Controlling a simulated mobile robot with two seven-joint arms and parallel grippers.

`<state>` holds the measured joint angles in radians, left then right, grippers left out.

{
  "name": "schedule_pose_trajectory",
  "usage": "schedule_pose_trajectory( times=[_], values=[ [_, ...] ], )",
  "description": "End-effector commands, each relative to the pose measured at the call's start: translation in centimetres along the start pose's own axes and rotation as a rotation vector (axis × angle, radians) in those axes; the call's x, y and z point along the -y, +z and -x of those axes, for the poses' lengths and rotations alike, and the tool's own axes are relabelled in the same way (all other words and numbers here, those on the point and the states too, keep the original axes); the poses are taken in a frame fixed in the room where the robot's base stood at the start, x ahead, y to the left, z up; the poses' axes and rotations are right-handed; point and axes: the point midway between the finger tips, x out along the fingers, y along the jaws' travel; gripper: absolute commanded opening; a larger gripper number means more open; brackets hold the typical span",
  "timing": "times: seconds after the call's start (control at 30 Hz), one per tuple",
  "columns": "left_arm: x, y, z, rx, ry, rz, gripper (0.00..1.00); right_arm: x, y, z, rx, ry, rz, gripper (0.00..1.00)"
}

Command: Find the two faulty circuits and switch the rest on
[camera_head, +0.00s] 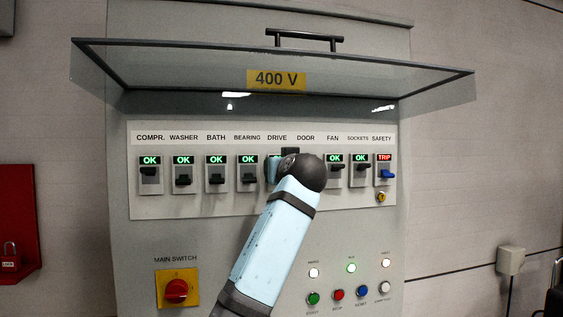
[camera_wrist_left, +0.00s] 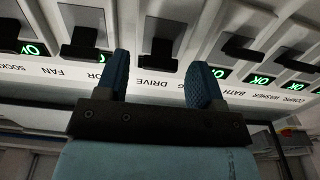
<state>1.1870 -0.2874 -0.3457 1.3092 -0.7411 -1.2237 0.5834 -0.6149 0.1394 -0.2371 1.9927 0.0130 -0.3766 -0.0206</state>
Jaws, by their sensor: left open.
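A row of labelled breakers is on the grey panel (camera_head: 345,201) in the head view. COMPR. (camera_head: 150,175), WASHER (camera_head: 183,180), BATH (camera_head: 215,179), BEARING (camera_head: 248,177), FAN (camera_head: 335,168) and SOCKETS (camera_head: 361,170) read green OK. SAFETY (camera_head: 385,175) reads red TRIP and has a blue lever. FAN and SOCKETS levers sit higher than WASHER and BATH levers. My left arm hides DOOR and most of DRIVE in the head view. My left gripper (camera_wrist_left: 163,80) is open; its fingers straddle a black lever (camera_wrist_left: 160,50) near the DRIVE label. Contact cannot be told. My right gripper is out of view.
A clear raised cover (camera_head: 420,78) marked 400 V juts out above the row. Below are a red main switch (camera_head: 176,291) on a yellow plate, lit lamps and several push buttons (camera_head: 338,295). A small yellow-and-dark part (camera_head: 381,197) sits under SAFETY. A red board (camera_head: 15,225) hangs left.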

Motion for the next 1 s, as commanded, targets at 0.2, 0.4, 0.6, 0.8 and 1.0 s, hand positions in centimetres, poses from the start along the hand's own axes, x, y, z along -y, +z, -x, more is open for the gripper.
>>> schedule_pose_trajectory(
  times=[0.2,0.4,0.6,0.8,1.0],
  values=[
    [0.0,0.0,-1.1,-0.001,0.000,0.000,0.62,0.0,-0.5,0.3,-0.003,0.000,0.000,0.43],
    [0.0,0.0,-1.1,-0.001,0.000,0.001,0.62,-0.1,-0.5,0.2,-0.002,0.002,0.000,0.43],
    [0.0,0.0,-1.1,-0.001,0.000,0.000,0.20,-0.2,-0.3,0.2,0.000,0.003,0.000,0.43],
    [0.0,0.1,-1.1,-0.004,0.000,0.000,0.12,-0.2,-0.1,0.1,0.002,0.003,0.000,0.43],
    [0.0,0.7,-1.0,-0.055,0.000,0.000,0.12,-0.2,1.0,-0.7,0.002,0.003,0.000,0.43]
  ],
)
